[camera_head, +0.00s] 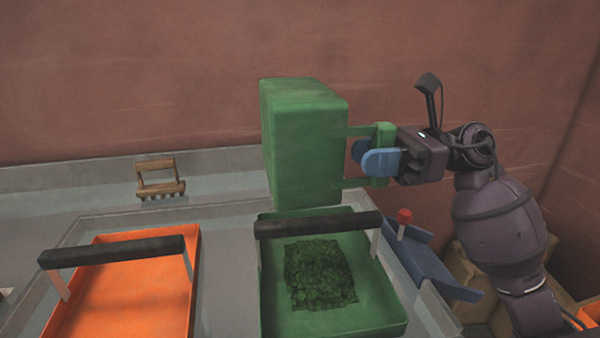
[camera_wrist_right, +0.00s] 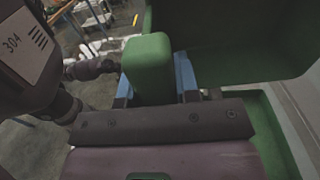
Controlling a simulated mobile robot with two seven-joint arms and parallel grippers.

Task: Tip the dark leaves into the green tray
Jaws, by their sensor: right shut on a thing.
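A green container (camera_head: 305,145) with a side handle (camera_head: 383,135) is held on its side above the green tray (camera_head: 385,315). I cannot see its opening in the head view. My right gripper (camera_head: 378,158) has its blue fingers shut on that handle, which also shows between the fingers in the wrist view (camera_wrist_right: 149,65). A square-edged heap of dark green leaves (camera_head: 320,275) lies in the middle of the green tray, below the container. The tray's black handle bar (camera_head: 318,225) crosses its far part. My left gripper is not in view.
An orange tray (camera_head: 125,295) with a black handle bar (camera_head: 112,251) stands to the left. A small wooden rack (camera_head: 160,180) is behind it. A blue piece with a red knob (camera_head: 404,216) sits right of the green tray. A reddish wall rises behind.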

